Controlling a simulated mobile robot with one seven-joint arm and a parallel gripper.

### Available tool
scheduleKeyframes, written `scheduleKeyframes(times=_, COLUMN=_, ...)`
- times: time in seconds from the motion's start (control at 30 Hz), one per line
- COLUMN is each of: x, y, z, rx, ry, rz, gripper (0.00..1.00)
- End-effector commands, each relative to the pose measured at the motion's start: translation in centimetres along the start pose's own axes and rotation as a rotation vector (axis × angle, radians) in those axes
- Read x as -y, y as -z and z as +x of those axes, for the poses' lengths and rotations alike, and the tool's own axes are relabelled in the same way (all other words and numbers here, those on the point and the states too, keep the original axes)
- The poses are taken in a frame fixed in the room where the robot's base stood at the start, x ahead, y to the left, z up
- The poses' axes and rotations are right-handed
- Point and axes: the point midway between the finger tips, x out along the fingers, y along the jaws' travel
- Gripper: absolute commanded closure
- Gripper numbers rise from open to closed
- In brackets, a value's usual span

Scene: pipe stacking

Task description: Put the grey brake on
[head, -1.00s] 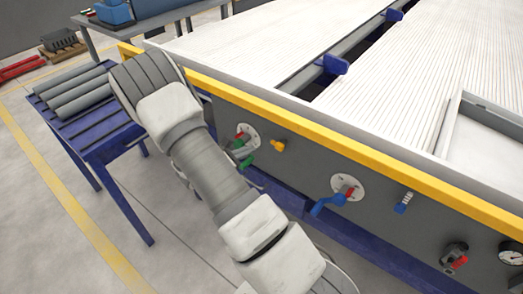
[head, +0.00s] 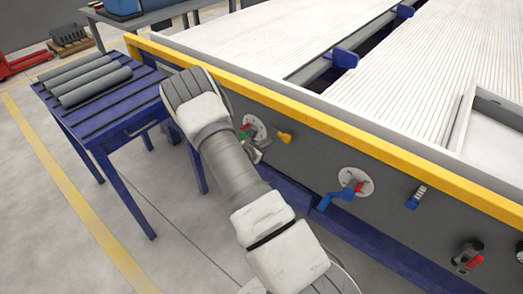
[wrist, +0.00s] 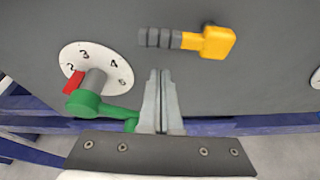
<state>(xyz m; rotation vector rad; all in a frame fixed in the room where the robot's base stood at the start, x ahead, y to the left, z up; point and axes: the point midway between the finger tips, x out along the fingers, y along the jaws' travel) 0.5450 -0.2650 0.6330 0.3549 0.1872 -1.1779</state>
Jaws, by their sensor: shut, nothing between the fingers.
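I cannot make out a plainly grey brake lever. On the dark grey panel, a yellow handle (head: 284,137) sticks out; in the wrist view this yellow handle (wrist: 216,42) has a ribbed grey shaft at its left. My gripper (wrist: 160,74) is shut and empty, its fingertips just below that shaft in the picture; I cannot tell whether they touch anything. In the head view my arm hides most of it. A green crank (wrist: 98,107) with a red pointer on a white numbered dial (wrist: 103,56) is at the left, its grip partly behind the fingers.
Along the panel to the right are a blue crank (head: 338,197), a blue-tipped handle (head: 415,197) and a dark fitting with a red part (head: 467,256). A yellow rail (head: 330,123) edges the panel top. A blue table (head: 140,118) holding grey pipes (head: 92,84) stands left.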

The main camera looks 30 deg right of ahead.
Motion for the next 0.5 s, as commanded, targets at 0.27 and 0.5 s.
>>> scheduleKeyframes(times=0.27, x=0.0, y=-2.2, z=-0.9, rx=0.000, ry=0.000, rz=0.000, gripper=1.00)
scheduleKeyframes(times=0.5, x=0.0, y=-2.5, z=-1.0, rx=0.000, ry=0.000, rz=-0.001, gripper=1.00)
